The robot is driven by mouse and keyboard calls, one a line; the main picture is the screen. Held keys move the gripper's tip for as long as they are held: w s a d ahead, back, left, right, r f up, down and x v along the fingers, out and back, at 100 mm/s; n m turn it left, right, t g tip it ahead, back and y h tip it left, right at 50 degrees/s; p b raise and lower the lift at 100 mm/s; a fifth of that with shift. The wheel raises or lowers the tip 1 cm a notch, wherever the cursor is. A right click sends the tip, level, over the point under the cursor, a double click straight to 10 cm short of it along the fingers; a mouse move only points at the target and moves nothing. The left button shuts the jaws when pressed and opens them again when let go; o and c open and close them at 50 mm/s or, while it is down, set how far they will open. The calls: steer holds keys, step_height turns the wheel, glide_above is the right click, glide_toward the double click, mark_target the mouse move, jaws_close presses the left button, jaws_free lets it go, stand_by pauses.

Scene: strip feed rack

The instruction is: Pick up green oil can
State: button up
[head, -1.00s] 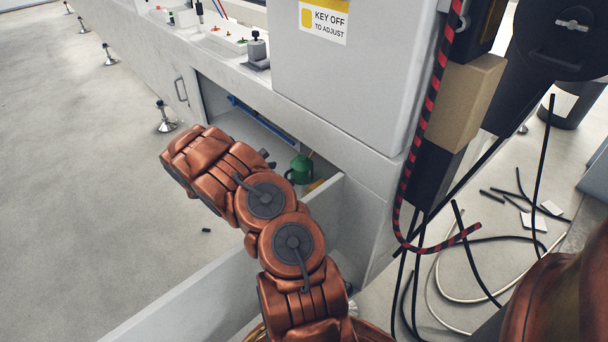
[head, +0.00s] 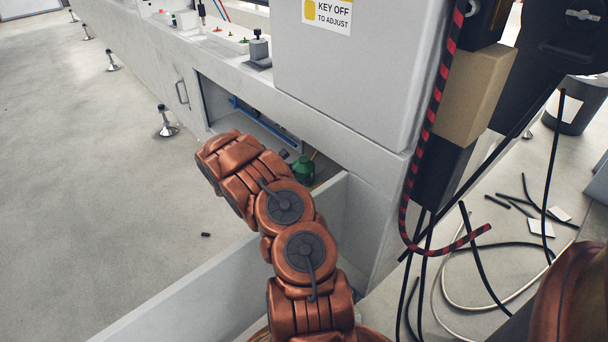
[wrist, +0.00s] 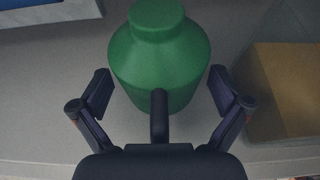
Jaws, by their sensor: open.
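The green oil can (wrist: 158,60) stands on the pale floor of the open compartment, between and just ahead of my gripper's fingers in the wrist view. Its cap and shoulder show, and a dark bar at the gripper's middle covers part of its lower front. In the head view the can (head: 303,169) is small and partly hidden by my arm. My gripper (wrist: 161,92) is open, with one finger to each side of the can and visible gaps. In the head view my arm hides the gripper.
A tan box (wrist: 288,88) stands right of the can behind a clear-looking panel. The compartment lies under the machine's worktop (head: 225,45). A grey drawer-like wall (head: 185,300) runs beside my arm. Loose cables (head: 490,250) lie on the floor at the right.

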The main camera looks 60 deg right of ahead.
mark_target(299, 162)
steer(key=shift+c, duration=0.3)
steer(key=c, duration=1.1)
steer(key=shift+r, duration=0.1)
steer(key=shift+c, duration=0.2)
step_height(299, 162, up, 10)
steer(key=p, duration=0.4)
